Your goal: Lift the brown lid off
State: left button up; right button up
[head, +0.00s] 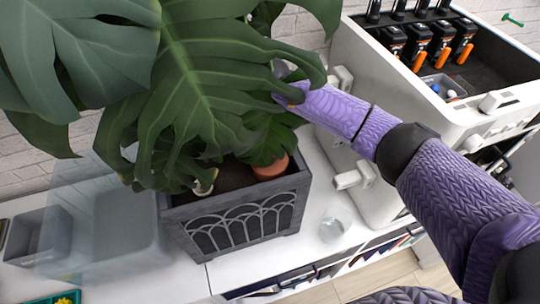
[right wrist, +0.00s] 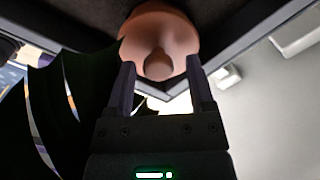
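The brown lid (head: 270,168) is a terracotta dome lying in the dark planter box, partly covered by large green leaves. In the right wrist view the brown lid (right wrist: 158,25) shows with a round knob (right wrist: 158,65) facing my camera. My right gripper (right wrist: 159,68) is open, with one finger on each side of the knob and gaps between. Whether the fingertips touch the lid's face I cannot tell. In the head view leaves hide the right gripper; only its purple arm shows. My left gripper is not in view.
The planter (head: 240,215) stands on a white table (head: 250,265). Broad leaves (head: 200,85) hang over it. A clear glass (head: 332,230) is at its right. A translucent box (head: 105,220) is at left. A white case (head: 450,110) with tools stands at right.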

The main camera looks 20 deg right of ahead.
jog(key=shift+a, duration=0.1)
grip_shut()
